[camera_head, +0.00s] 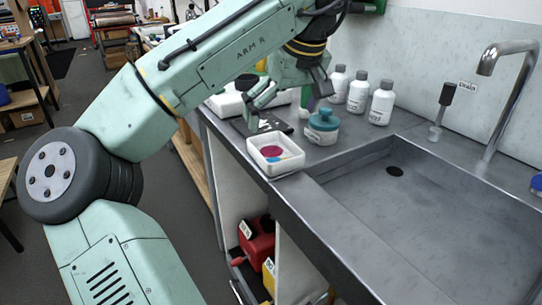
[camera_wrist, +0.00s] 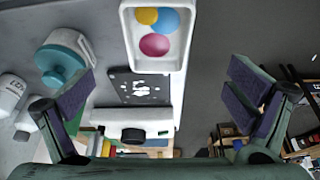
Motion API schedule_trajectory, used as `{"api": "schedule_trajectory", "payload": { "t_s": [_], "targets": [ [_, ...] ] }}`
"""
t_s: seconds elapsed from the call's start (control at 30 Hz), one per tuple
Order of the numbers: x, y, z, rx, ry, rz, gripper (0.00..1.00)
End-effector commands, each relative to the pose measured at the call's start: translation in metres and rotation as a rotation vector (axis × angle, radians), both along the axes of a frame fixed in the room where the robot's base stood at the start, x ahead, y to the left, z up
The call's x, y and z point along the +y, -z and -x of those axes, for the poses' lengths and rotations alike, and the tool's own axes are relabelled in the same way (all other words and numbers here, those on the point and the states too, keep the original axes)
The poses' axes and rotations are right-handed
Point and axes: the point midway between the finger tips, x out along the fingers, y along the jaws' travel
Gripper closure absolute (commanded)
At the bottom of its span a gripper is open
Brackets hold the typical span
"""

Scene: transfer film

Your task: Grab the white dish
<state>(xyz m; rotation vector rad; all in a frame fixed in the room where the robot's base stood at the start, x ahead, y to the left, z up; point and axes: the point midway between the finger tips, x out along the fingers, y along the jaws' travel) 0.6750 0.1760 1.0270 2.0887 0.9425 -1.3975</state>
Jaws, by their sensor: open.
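The white dish (camera_head: 276,165) is a small square tray on the counter's front edge, left of the sink. Coloured round spots, pink, blue and yellow, show inside it. In the wrist view the dish (camera_wrist: 126,40) is at the top centre, partly cut off by the frame edge. My gripper (camera_head: 262,112) is above the counter, just behind and above the dish. In the wrist view my gripper (camera_wrist: 160,95) is open, its purple-padded fingers wide apart with nothing held between them. The dish lies beyond the fingertips, apart from them.
A teal-lidded jar (camera_head: 322,128) stands close right of the dish. Several white bottles (camera_head: 358,92) stand behind it. A dark plate with white marks (camera_wrist: 140,90) and a white device (camera_wrist: 133,122) lie near the dish. The sink (camera_head: 430,205) with a tap (camera_head: 503,100) is to the right.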

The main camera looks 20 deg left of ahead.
Motion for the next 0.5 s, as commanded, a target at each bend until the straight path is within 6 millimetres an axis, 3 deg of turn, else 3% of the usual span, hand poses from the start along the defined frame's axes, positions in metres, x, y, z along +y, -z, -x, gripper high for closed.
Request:
{"api": "schedule_trajectory", "payload": {
  "t_s": [0.2, 0.5],
  "targets": [
    [0.009, 0.034, -0.009, 0.002, 0.003, 0.005, 0.02],
    [0.016, 0.059, -0.016, -0.001, 0.004, 0.005, 0.02]
  ]
}}
